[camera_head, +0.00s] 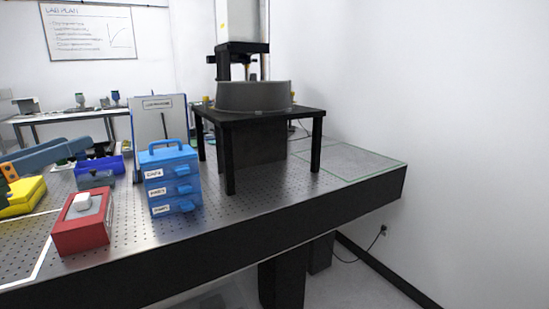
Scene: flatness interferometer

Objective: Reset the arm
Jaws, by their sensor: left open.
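My left gripper (72,151) reaches in from the left edge as blue-grey parts, above the back left of the perforated table (240,205). It is open, and I see nothing held in it. A yellow block (22,198) lies below it, and a blue bin (97,173) stands just to its right. Part of the gripper and the arm behind it is cut off by the picture's left edge. My right gripper is not in view.
A red box (82,232) with a white top piece stands near the front edge. A blue drawer unit (170,180) stands right of it. A black stand (260,117) carries a round grey drum (252,96). A green-outlined area (350,160) at the right is empty.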

